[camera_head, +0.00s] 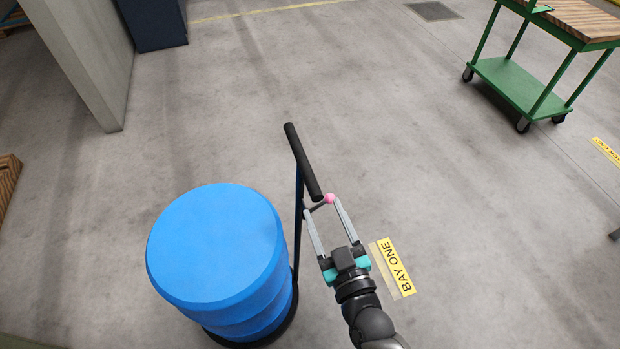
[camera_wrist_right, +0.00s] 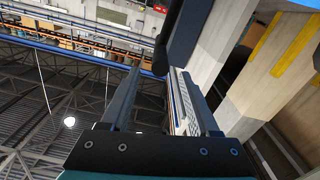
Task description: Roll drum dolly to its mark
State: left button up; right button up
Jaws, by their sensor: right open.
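The blue drum (camera_head: 215,245) stands upright on the low dark round dolly (camera_head: 268,338), at the lower middle of the head view. A blue post (camera_head: 298,225) rises beside the drum to a black handle bar (camera_head: 303,162). A short lever with a pink ball (camera_head: 329,198) sits by the bar's lower end. My right gripper (camera_head: 320,208) is open, with its fingertips close to the ball and lever; I cannot tell whether they touch. In the right wrist view the two fingers (camera_wrist_right: 150,85) are apart, and the dark handle (camera_wrist_right: 182,35) shows beyond them. My left gripper is not in view.
A yellow BAY ONE floor label (camera_head: 396,268) lies right of my right gripper. A green cart (camera_head: 530,88) stands at upper right, near another yellow label (camera_head: 606,150). A concrete pillar (camera_head: 85,60) and a dark blue box (camera_head: 152,22) stand at upper left. The middle floor is clear.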

aim_at(310, 180)
jog(key=b+x, duration=0.1)
jog(key=x, duration=0.8)
jog(key=shift+w+f, duration=0.15)
jog(key=shift+w, duration=0.1)
jog(key=shift+c, duration=0.4)
grip_shut()
dwell(0.6)
